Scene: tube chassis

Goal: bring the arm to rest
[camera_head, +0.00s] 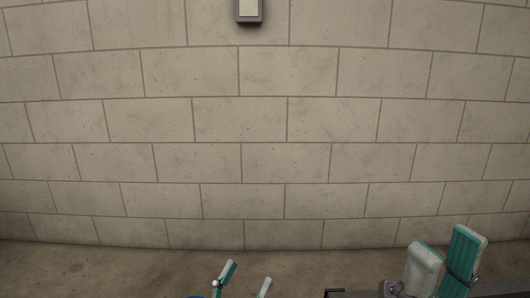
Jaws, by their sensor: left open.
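My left gripper (246,275) shows at the bottom edge, left of centre to the middle. Its two teal and pale grey fingers stand apart with nothing between their tips, so it is open. The rest of that arm is mostly below the picture. My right gripper (445,246) shows larger at the bottom right. Its pale grey finger and its teal finger point up, with a gap between them and nothing seen in it. Its lower part is cut off by the bottom edge.
A wall of large beige blocks (240,160) fills most of the view. A small framed fixture (249,10) hangs at the top. Bare brown floor (90,270) runs along the wall's foot. A dark bar (345,293) lies along the bottom right edge.

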